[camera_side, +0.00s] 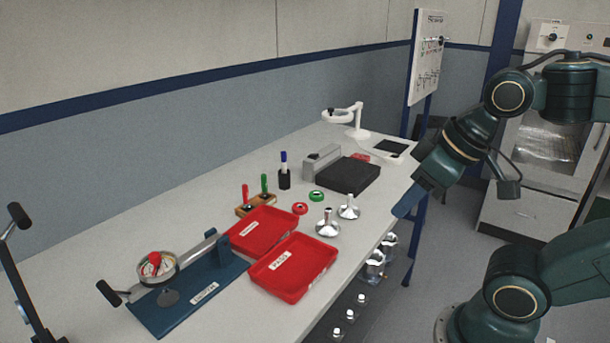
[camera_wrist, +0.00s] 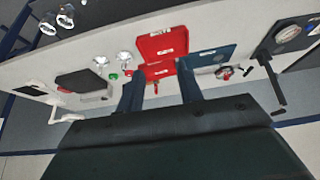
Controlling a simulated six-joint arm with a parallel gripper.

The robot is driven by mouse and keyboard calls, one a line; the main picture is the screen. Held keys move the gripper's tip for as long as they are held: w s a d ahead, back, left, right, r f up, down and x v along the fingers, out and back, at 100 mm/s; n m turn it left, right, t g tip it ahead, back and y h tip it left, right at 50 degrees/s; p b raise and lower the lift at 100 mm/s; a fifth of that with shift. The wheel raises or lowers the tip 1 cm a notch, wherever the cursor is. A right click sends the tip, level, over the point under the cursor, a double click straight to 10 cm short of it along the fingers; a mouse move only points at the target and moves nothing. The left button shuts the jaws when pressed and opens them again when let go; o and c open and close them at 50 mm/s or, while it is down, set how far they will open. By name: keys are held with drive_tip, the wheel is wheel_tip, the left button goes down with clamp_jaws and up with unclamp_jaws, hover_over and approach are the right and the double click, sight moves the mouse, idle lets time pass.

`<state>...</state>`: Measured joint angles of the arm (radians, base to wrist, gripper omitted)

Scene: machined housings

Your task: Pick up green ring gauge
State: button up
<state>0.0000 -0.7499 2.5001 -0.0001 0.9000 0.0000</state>
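The green ring gauge (camera_side: 316,196) lies flat on the white bench, just behind and right of a red ring gauge (camera_side: 300,208). In the wrist view the green ring (camera_wrist: 113,76) shows small, left of my fingers. My gripper (camera_side: 403,210) hangs off the bench's right side in the side view, well apart from the rings. In the wrist view my gripper (camera_wrist: 161,72) has its two fingers spread with a clear gap and nothing held between them.
Two silver machined parts (camera_side: 327,223) (camera_side: 348,208) stand on the bench between the rings and my gripper. Red trays (camera_side: 318,263) lie in front, a wooden holder (camera_side: 256,205) to the left, and a black surface block (camera_side: 348,177) behind.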

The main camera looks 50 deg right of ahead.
drive_tip(key=o, duration=0.7)
drive_tip(key=shift+o, duration=0.2)
drive_tip(key=shift+w+r, duration=0.1)
drive_tip(key=w+d+r+g, duration=0.15)
drive_tip(key=w+d, duration=0.35)
drive_tip(key=w, duration=0.6)
drive_tip(key=w+d+r+g, duration=0.15)
drive_tip(key=w+d, duration=0.35)
drive_tip(key=w, duration=0.6)
drive_tip(key=w+d+f, duration=0.6)
drive_tip(key=d+f, duration=0.1)
drive_tip(key=d, duration=0.3)
drive_tip(key=w+d+f, duration=0.7)
drive_tip(key=d+f, duration=0.1)
drive_tip(key=d, duration=0.2)
drive_tip(key=shift+w+d+f+g, duration=0.15)
drive_tip(key=shift+w+f+g, duration=0.1)
drive_tip(key=shift+g, duration=0.15)
drive_tip(key=shift+f, duration=0.15)
